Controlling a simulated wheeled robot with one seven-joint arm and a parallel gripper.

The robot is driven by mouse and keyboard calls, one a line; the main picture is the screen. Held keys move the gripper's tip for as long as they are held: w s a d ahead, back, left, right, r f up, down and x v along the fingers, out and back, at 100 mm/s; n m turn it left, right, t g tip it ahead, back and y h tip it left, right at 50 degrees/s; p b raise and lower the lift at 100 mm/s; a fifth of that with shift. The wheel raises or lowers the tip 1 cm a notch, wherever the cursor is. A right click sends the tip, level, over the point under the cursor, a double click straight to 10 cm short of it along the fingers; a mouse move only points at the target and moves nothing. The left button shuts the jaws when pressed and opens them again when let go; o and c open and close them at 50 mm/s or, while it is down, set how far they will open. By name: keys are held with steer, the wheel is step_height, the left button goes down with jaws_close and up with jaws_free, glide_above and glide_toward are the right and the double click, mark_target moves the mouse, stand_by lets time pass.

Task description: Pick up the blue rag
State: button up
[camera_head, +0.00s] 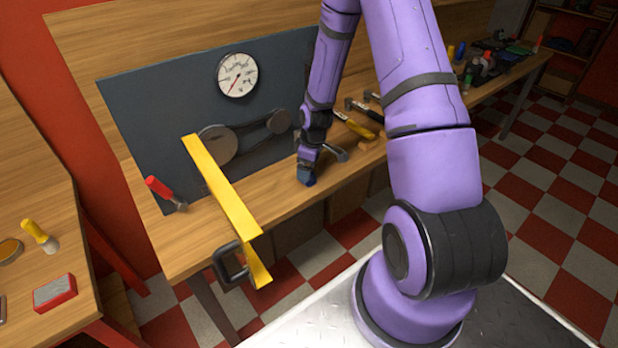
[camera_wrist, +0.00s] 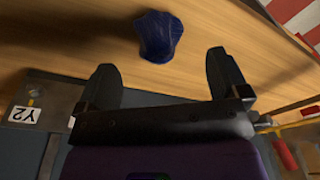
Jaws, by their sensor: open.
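The blue rag (camera_wrist: 157,36) is a small crumpled dark blue bundle on the wooden bench top. In the wrist view it lies just beyond my gripper (camera_wrist: 165,80), between the lines of its two dark fingers and apart from them. My gripper is open, with nothing between its fingers. In the head view my gripper (camera_head: 306,165) reaches down to the bench, and part of the blue rag (camera_head: 307,181) shows at its tip near the front edge. The gripper hides some of the rag there.
A yellow strip (camera_head: 222,188) and a dark clamp (camera_head: 231,266) are at the bench's front edge, left of my gripper. A red-handled tool (camera_head: 165,191) lies farther left. A hammer (camera_head: 357,124) and other tools lie to the right. A dark panel with a gauge (camera_head: 237,75) stands behind.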

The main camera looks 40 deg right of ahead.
steer(key=shift+f, duration=2.25)
steer(key=c, duration=1)
steer(key=shift+o, duration=0.2)
steer(key=shift+w+r, duration=0.1)
steer(key=shift+r, duration=0.05)
